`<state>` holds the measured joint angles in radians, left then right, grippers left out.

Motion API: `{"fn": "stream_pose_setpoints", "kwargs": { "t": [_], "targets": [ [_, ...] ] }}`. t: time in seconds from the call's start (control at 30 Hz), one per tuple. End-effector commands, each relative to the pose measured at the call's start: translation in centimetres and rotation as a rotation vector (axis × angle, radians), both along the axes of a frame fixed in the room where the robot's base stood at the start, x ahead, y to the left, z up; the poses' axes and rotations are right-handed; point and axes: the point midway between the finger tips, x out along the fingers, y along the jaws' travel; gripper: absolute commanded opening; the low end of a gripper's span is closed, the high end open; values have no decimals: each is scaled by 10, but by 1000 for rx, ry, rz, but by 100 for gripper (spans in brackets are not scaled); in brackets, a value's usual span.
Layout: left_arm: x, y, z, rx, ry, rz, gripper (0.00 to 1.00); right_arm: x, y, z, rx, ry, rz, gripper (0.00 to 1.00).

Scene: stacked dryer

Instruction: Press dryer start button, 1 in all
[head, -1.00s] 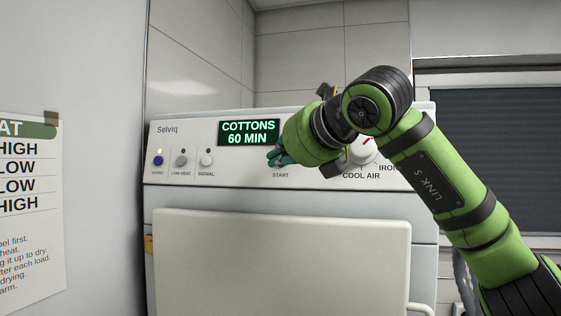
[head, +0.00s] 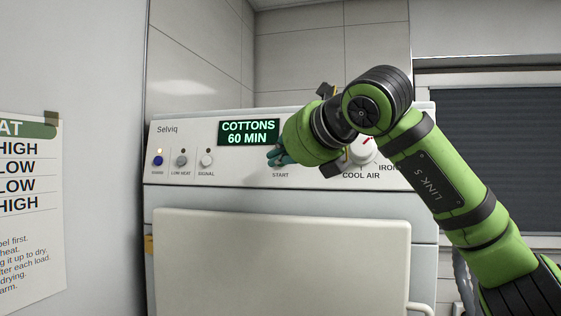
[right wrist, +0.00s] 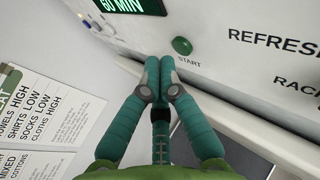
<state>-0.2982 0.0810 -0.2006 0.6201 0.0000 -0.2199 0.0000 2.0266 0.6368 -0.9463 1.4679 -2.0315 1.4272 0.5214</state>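The dryer (head: 300,197) is white with a control panel across its top. Its lit display (head: 249,132) reads COTTONS 60 MIN. The green start button (right wrist: 182,46) shows in the right wrist view above the START label; in the head view my right gripper hides it. My right gripper (head: 274,156) is in front of the panel just above the START label. In the right wrist view my right gripper (right wrist: 160,62) has its two teal fingers together with nothing between them. The fingertips are just left of and below the button, apart from it in the picture. My left gripper is not in view.
The panel also has a blue button (head: 158,161), a low heat button (head: 181,161), a signal button (head: 207,161) and a dial (head: 363,152) partly behind my right arm. A paper chart (head: 30,200) hangs on the left wall. The dryer door (head: 280,262) is below.

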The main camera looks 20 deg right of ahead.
Motion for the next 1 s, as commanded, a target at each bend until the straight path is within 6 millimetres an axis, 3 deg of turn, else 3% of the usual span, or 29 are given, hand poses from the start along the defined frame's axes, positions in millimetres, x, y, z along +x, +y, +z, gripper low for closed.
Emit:
{"fn": "stream_pose_setpoints", "kwargs": {
  "t": [1.0],
  "targets": [
    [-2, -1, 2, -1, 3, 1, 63, 11, -7, -2, 1, 1, 0, 0]
  ]
}}
